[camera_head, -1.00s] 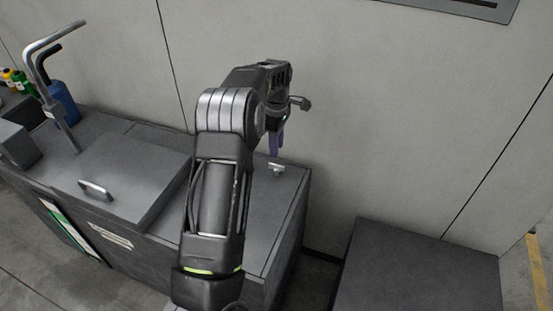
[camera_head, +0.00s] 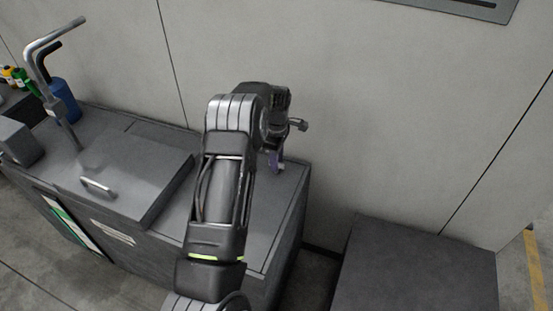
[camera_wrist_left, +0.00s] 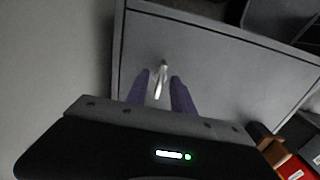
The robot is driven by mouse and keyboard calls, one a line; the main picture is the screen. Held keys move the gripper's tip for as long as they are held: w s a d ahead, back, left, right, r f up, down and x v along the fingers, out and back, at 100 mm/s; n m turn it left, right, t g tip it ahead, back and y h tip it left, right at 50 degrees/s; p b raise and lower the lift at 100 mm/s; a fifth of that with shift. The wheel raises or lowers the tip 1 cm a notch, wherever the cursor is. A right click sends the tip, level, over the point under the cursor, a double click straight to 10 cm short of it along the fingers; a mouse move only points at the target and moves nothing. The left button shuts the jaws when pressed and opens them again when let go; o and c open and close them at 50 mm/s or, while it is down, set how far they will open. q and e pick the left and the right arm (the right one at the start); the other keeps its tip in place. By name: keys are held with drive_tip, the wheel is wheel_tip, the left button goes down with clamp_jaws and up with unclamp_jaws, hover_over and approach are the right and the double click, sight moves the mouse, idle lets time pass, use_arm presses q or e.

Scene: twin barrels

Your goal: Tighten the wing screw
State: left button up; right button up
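The wing screw (camera_wrist_left: 162,72) is a small silvery piece on the grey top of the cabinet, seen in the left wrist view. My left gripper (camera_wrist_left: 159,77) has two purple fingers, spread apart, one on each side of the screw in that view. A gap shows between the screw and each finger. In the head view the left gripper (camera_head: 275,160) points down at the right part of the cabinet top (camera_head: 262,210), and its fingers largely hide the screw. How far the fingertips are above the surface is unclear. My right gripper is not in view.
A hatch with a handle (camera_head: 98,187) is left of my arm. A bent metal pipe (camera_head: 60,100) and a blue bottle (camera_head: 66,102) stand at the far left. The wall (camera_head: 380,120) rises close behind. A lower grey box (camera_head: 420,270) stands to the right.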

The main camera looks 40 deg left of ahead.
use_arm(q)
clamp_jaws()
drive_tip(key=shift+m, duration=0.3)
idle(0.4)
